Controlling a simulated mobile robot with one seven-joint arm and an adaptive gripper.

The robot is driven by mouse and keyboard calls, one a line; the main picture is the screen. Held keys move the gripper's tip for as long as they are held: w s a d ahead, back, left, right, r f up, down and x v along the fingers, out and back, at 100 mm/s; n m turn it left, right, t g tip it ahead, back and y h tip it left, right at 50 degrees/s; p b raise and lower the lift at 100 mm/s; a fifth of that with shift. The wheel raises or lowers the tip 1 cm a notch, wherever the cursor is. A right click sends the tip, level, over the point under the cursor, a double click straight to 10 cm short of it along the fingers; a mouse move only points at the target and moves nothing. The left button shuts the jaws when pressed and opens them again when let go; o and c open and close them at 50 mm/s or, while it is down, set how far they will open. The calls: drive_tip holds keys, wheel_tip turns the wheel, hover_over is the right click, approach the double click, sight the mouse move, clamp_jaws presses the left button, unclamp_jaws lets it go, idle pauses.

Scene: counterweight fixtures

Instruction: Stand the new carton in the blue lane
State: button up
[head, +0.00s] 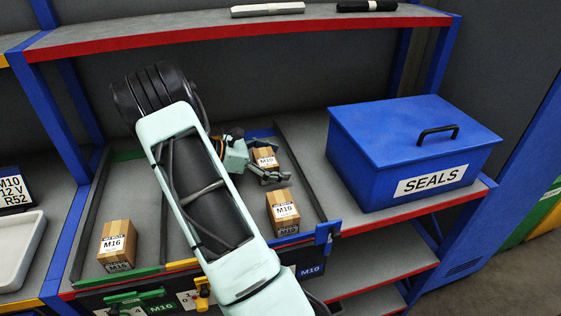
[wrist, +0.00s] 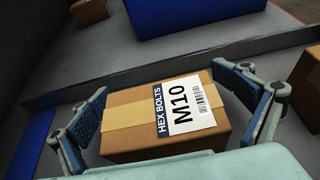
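A brown carton with a white label (head: 265,157) stands at the back of the blue lane (head: 309,227), inside the right-hand divider. In the wrist view its label reads HEX BOLTS M10 (wrist: 165,118). My gripper (head: 262,160) has a finger on each side of this carton; in the wrist view the fingers (wrist: 163,95) are spread, with narrow gaps along its sides. A similar carton (head: 283,210) stands in front of it in the same lane, its edge also showing in the wrist view (wrist: 311,70). The far finger is partly hidden in the head view.
A blue SEALS box (head: 405,145) stands right of the lane divider (head: 300,172). An M16 carton (head: 117,245) stands at the front of the green lane. My arm covers the middle lane. A red-edged shelf (head: 230,30) hangs above. A pale tray (head: 20,250) is at far left.

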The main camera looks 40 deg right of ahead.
sight(261, 158)
drive_tip(key=b+v, duration=0.1)
drive_tip(key=v, duration=1.1)
drive_tip(key=shift+r, duration=0.1)
idle(0.4)
